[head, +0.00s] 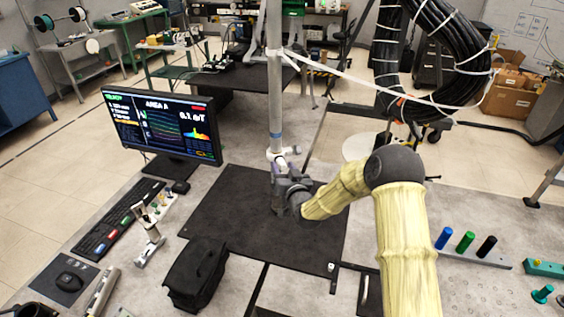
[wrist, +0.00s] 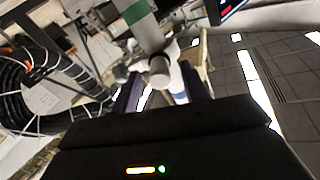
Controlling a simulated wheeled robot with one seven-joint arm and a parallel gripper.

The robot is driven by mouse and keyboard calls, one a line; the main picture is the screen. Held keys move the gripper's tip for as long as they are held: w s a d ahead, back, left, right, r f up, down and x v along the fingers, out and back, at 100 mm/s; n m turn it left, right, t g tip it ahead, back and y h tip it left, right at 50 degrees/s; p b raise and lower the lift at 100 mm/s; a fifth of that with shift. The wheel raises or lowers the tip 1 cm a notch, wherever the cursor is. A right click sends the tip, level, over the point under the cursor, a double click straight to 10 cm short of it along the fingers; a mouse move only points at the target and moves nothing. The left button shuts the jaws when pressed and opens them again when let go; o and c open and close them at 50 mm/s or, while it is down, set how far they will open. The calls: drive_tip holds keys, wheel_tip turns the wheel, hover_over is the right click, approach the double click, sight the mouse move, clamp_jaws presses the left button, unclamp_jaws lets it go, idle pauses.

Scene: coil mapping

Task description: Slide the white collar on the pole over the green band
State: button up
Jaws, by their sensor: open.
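The upright grey pole (head: 275,85) stands on the dark mat in the head view. A blue band (head: 275,135) circles it just above the white collar (head: 279,155). In the wrist view, the white collar (wrist: 160,68) with its round knob sits on the pole between the green band (wrist: 137,12) and the blue band (wrist: 178,92). The green band is not clearly visible in the head view. My gripper (head: 283,178) is at the pole just below the collar. In the wrist view, its open fingers (wrist: 163,90) stand either side of the pole; contact cannot be told.
A monitor (head: 160,125) stands left of the pole, with a keyboard (head: 118,218) before it. A black case (head: 196,273) lies at the mat's front left. A large black cable coil (head: 440,60) hangs at right, with a white cable reaching the pole.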

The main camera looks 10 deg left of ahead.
drive_tip(key=shift+x, duration=0.95)
clamp_jaws()
wheel_tip(320, 180, down, 7)
drive_tip(key=b, duration=0.7)
drive_tip(key=shift+b, duration=0.35)
drive_tip(key=shift+r, duration=0.15)
unclamp_jaws()
